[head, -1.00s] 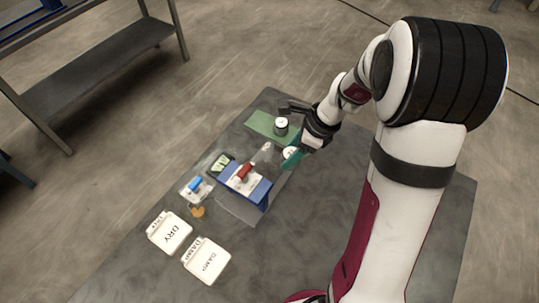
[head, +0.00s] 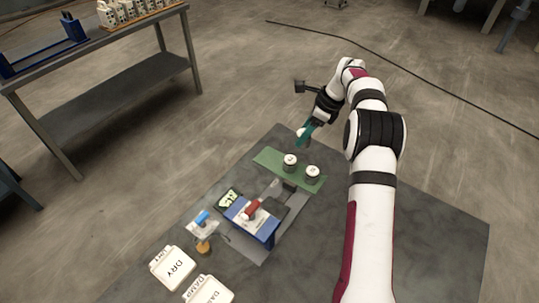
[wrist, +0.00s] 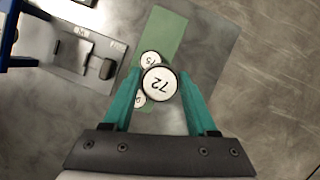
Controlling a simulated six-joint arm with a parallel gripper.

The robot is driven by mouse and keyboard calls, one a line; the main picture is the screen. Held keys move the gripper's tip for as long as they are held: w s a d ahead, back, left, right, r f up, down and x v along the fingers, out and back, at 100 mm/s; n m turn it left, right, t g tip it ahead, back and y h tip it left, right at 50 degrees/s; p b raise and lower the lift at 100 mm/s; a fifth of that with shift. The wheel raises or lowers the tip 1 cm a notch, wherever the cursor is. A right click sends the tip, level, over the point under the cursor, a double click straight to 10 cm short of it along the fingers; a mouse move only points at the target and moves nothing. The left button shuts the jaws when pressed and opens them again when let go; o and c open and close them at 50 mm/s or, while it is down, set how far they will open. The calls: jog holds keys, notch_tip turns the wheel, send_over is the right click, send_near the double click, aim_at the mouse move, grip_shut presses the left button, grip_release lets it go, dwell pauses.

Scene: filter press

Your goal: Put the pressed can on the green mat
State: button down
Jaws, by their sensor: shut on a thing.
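My gripper (head: 305,135) has its teal fingers shut on a white-topped can (head: 301,131), held in the air past the far edge of the table in the head view. The wrist view shows this can's lid, marked 72 (wrist: 159,84), between the fingertips. The green mat (head: 268,155) lies on the table below and bears two more cans, a left one (head: 290,163) and a right one (head: 312,175). In the wrist view one mat can reads 75 (wrist: 150,58); the other (wrist: 139,99) is partly hidden by the held can and a finger.
A blue press (head: 252,226) with a red handle stands before the mat, with a dark display (head: 229,199) beside it. A blue-topped device (head: 203,222) and trays labelled DRY (head: 174,267) and DAMP (head: 208,292) lie nearer. The table's right side is clear.

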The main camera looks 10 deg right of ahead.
jog(key=w+a+f, duration=0.1)
jog(key=a+f, duration=0.1)
jog(key=a, duration=0.1)
jog(key=w+a+f, duration=0.2)
jog(key=a, duration=0.1)
jog(key=w+a+f, duration=0.2)
jog(key=shift+w+a+f, duration=0.1)
jog(key=shift+w+a, duration=0.1)
jog(key=shift+a, duration=0.2)
notch_tip(320, 180, down, 4)
jog(key=shift+a+f, duration=0.1)
jog(key=shift+c, duration=1)
grip_release()
